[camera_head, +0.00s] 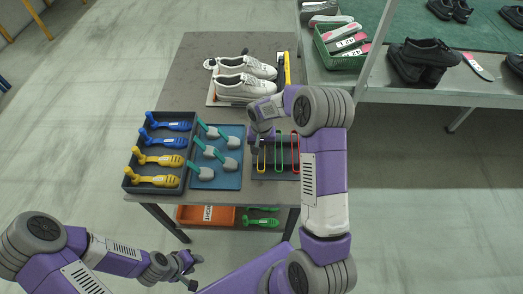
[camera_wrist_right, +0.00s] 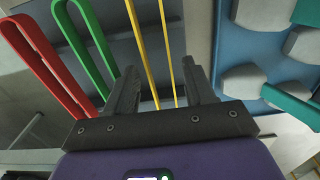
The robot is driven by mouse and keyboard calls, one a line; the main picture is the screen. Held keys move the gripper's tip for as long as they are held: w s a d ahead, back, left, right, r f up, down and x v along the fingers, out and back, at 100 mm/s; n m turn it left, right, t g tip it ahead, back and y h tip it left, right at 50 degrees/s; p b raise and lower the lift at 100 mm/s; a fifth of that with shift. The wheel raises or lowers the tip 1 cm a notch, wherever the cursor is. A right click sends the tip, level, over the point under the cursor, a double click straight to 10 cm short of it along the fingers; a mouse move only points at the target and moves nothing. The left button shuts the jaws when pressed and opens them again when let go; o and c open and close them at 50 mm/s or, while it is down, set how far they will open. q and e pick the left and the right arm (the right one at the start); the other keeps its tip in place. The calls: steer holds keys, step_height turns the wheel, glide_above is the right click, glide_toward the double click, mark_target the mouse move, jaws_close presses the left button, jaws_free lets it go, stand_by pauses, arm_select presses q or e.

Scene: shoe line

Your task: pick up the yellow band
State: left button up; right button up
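The yellow band (camera_head: 261,158) is the leftmost of three elongated loops on a dark tray at the table's right side. In the right wrist view the yellow band (camera_wrist_right: 141,48) shows as two long strands running between the fingers. My right gripper (camera_wrist_right: 162,88) is open, with one finger on each side of the strands; I see no clear contact. In the head view my right gripper (camera_head: 266,139) is over the far end of the bands, partly hidden by my arm. My left gripper (camera_head: 194,272) is open and empty in front of the table, at the lower left.
A green band (camera_head: 278,155) and a red band (camera_head: 296,155) lie beside the yellow one. A blue tray (camera_head: 232,183) with grey-and-teal pieces and a black tray (camera_head: 127,184) of blue and yellow shoe trees are left. White shoes (camera_head: 243,86) stand behind.

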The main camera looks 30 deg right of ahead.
steer(key=c, duration=0.9)
